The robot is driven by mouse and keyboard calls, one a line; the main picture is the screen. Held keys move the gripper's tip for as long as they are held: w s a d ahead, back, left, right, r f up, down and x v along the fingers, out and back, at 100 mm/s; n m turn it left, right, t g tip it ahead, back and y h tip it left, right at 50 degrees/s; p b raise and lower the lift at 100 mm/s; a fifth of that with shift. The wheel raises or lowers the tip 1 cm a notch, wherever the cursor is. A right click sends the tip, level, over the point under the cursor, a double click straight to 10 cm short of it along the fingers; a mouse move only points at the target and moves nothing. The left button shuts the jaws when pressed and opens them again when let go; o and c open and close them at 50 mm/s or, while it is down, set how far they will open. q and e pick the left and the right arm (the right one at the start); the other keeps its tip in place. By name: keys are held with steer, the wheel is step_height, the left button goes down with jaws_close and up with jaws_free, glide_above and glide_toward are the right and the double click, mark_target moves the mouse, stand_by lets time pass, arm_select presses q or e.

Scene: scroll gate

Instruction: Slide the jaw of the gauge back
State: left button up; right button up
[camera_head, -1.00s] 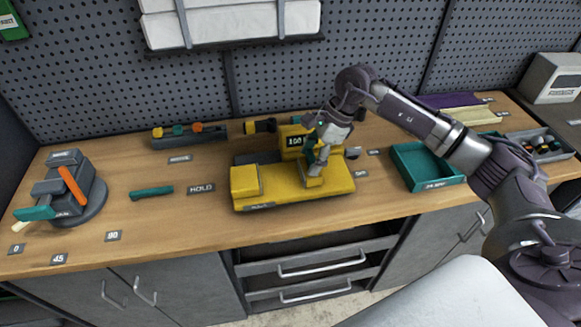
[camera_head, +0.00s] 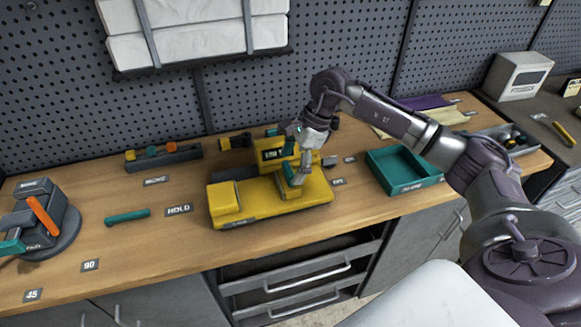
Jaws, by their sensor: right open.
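The yellow gauge (camera_head: 262,213) lies on the wooden bench, with a fixed block (camera_head: 224,199) at its left end and a display (camera_head: 272,154) standing at its back. Its sliding jaw (camera_head: 289,184) is a yellow piece on the right part of the bed, well apart from the fixed block. My right gripper (camera_head: 300,172) is open and points down at the jaw from above and behind. Its fingers overlap the jaw's upper part, so I cannot tell whether they touch it. My left gripper is out of view.
A teal tray (camera_head: 402,171) stands right of the gauge. A teal bar (camera_head: 127,216) and a HOLD label (camera_head: 179,210) lie to its left. A grey fixture with an orange lever (camera_head: 44,216) is at the far left. An open drawer (camera_head: 290,270) is below the bench.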

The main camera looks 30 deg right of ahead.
steer(key=v, duration=1)
steer(key=shift+d+r, duration=0.25)
